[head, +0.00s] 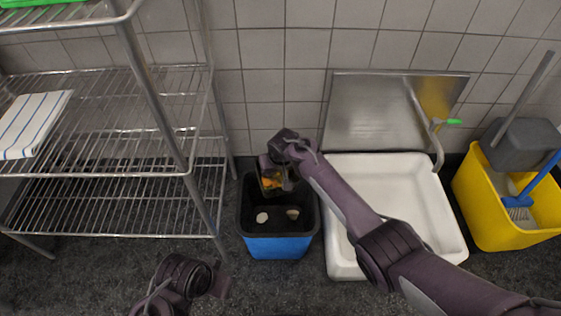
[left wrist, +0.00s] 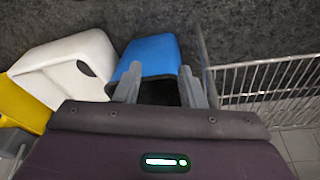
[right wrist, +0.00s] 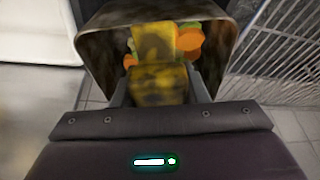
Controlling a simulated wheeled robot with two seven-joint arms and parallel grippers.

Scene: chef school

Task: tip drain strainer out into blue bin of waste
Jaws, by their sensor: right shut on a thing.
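The blue bin (head: 279,246) with a black inside stands on the floor between the wire rack and the white sink. Two pale scraps (head: 262,217) lie in it. My right gripper (head: 275,165) is over the bin's back part, shut on the drain strainer (head: 270,186). The strainer is a box with orange and green scraps (right wrist: 188,42) inside. In the right wrist view the strainer (right wrist: 110,50) shows dark walls and a worn yellow part (right wrist: 160,80) between my fingers. My left gripper (left wrist: 160,85) is open and empty, low at the front; the blue bin shows beyond it (left wrist: 150,58).
A metal wire rack (head: 110,175) stands left of the bin, with a striped cloth (head: 33,122) on a shelf. A white floor sink (head: 440,215) with a tap is close on the bin's right. A yellow mop bucket (head: 480,205) stands at the far right.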

